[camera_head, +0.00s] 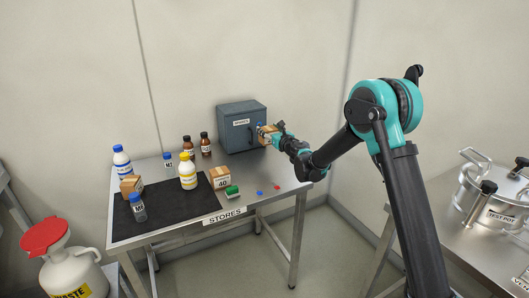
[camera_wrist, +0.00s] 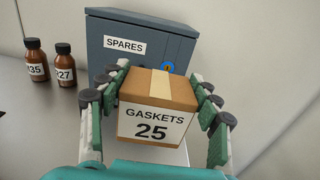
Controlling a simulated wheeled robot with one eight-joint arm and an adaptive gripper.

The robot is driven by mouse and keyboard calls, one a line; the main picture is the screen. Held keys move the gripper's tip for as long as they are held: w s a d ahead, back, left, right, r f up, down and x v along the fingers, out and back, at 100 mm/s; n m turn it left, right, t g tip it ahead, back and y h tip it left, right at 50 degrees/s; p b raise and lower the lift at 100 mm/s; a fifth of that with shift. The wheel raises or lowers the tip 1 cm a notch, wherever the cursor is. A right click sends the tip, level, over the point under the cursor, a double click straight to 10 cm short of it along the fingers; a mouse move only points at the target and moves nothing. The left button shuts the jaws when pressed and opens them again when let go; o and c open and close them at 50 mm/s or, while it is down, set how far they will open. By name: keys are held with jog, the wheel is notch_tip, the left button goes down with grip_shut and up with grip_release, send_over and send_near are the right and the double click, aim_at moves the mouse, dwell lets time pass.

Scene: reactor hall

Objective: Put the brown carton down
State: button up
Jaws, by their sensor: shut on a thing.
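A brown carton (camera_wrist: 158,108) labelled GASKETS 25 is between the fingers of my gripper (camera_wrist: 157,112) in the wrist view. My gripper is shut on it, with the green pads at its two sides. In the head view the carton (camera_head: 266,132) is small and partly covered by my gripper (camera_head: 270,133), in front of the right part of the grey SPARES cabinet. I cannot tell whether the carton's underside touches the table. The steel table (camera_head: 255,172) labelled STORES is below it.
The grey SPARES cabinet (camera_head: 240,122) stands close behind the carton. Brown bottles (camera_head: 205,144) stand left of it. A black mat (camera_head: 160,205) holds bottles and another carton; a carton marked 40 (camera_head: 220,178) stands by its right edge. Small blue and red marks lie on the bare front-right tabletop.

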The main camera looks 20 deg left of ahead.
notch_tip(320, 180, down, 10)
jog(key=shift+f, duration=0.25)
dwell(0.4)
jog(key=o, duration=1.2)
jog(key=shift+f, duration=0.1)
jog(key=shift+s+d, duration=0.25)
jog(key=shift+d, duration=0.05)
jog(key=v, duration=1.1)
jog(key=shift+s, duration=0.15)
